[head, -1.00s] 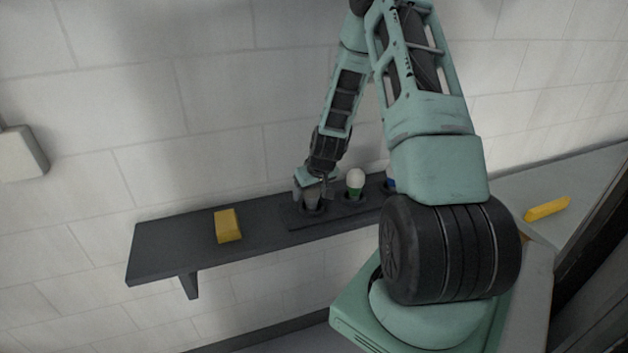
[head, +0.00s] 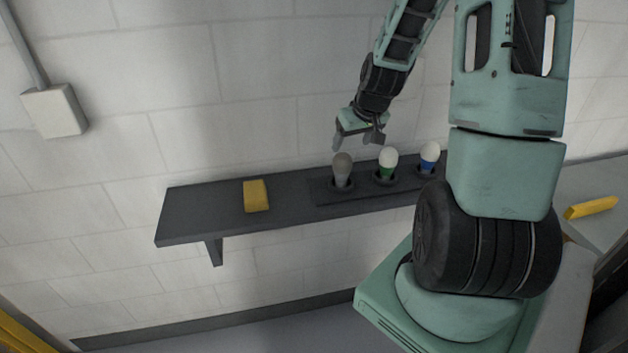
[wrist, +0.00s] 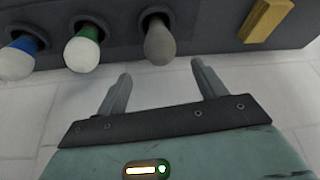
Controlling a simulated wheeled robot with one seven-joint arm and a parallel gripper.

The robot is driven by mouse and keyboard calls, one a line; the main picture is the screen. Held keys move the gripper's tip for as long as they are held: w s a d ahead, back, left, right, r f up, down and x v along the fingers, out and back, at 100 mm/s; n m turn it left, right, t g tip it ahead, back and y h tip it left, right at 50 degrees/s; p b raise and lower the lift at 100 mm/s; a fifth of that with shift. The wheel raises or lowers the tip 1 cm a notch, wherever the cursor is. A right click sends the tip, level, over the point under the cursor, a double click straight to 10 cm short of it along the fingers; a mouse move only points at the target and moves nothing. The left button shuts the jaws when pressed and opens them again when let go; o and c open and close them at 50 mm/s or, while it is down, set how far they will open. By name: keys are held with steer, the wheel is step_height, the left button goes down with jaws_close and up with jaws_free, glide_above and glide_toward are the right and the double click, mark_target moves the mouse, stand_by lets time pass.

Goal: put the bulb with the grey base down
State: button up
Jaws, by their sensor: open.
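The bulb with the grey base (head: 342,168) stands upright in the left socket of a dark holder (head: 322,197) on the wall shelf. It is grey all over and also shows in the wrist view (wrist: 159,38). My gripper (head: 356,146) is open and empty. It is above and slightly right of this bulb in the head view, apart from it. In the wrist view my open fingers (wrist: 157,82) lie below the bulb in the picture, with nothing between them.
A bulb with a green base (head: 387,162) and one with a blue base (head: 429,156) stand in the sockets to the right. A yellow block (head: 256,196) lies on the shelf (head: 200,212) to the left. Another yellow piece (head: 591,207) lies on the counter at right.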

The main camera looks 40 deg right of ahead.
steer(key=a+r+n+g+y, duration=0.1)
steer(key=a+r+n, duration=0.15)
steer(key=a, duration=0.95)
steer(key=a+r+n+y, duration=0.1)
steer(key=a+n+y, duration=0.15)
steer(key=a, duration=1.05)
steer(key=s+a+r+n+g, duration=0.1)
steer(key=s+a+n, duration=0.2)
steer(key=s+a, duration=0.6)
steer(key=s+a+r+n+g+h, duration=0.1)
steer(key=s+a+n, duration=0.3)
steer(key=s+a, duration=0.4)
steer(key=shift+s+a+r+g, duration=0.35)
steer(key=shift+s+r+g, duration=0.3)
steer(key=shift+s, duration=0.3)
steer(key=shift+f, duration=0.15)
